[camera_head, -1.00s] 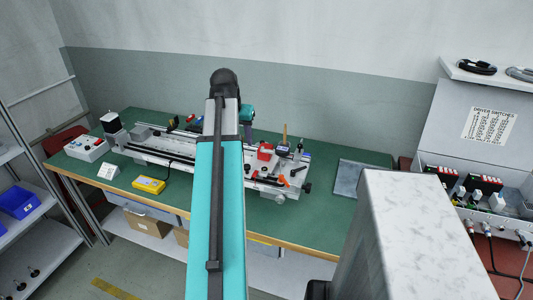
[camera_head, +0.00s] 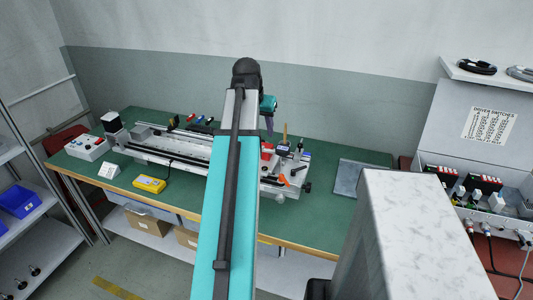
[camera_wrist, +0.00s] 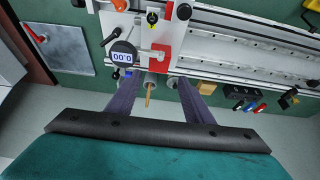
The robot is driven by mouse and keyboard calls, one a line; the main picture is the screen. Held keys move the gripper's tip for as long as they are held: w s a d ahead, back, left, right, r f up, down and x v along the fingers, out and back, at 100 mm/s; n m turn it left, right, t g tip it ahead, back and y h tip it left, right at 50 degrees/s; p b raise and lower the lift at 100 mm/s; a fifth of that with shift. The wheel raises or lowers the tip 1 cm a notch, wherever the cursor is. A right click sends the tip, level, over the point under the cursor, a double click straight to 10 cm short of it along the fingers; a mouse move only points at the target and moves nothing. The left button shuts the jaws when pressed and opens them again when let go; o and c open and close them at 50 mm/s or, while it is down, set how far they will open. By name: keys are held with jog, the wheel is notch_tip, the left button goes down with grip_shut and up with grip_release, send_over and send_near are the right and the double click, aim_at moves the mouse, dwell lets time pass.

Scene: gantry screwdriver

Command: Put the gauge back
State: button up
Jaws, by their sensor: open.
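The gauge, a round dark dial with a lit display reading 0.00 (camera_wrist: 122,56), sits at the right end of the linear rig and shows near the left finger in the wrist view. In the head view it is a small dark shape (camera_head: 283,151) on the rig's right end. My gripper (camera_wrist: 158,82) is open, its two purple fingers wide apart with nothing held. In the head view my gripper (camera_head: 269,122) hangs above the rig, left of the gauge. The gauge's exact seating is too small to tell.
The long rig (camera_head: 170,146) lies along the green bench (camera_head: 320,215). A brown-handled tool (camera_head: 285,131) stands upright behind the gauge. A red block (camera_wrist: 160,40) is beside the gauge. A yellow device (camera_head: 149,184) lies at the front left.

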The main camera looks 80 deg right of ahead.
aim_at(265, 147)
jog(key=shift+p+x, duration=0.35)
jog(key=shift+x, duration=3.2)
jog(key=shift+a, duration=0.1)
jog(key=shift+p+x, duration=0.7)
jog(key=shift+x, duration=1.95)
jog(key=shift+s, duration=0.15)
jog(key=shift+c, duration=0.4)
grip_shut()
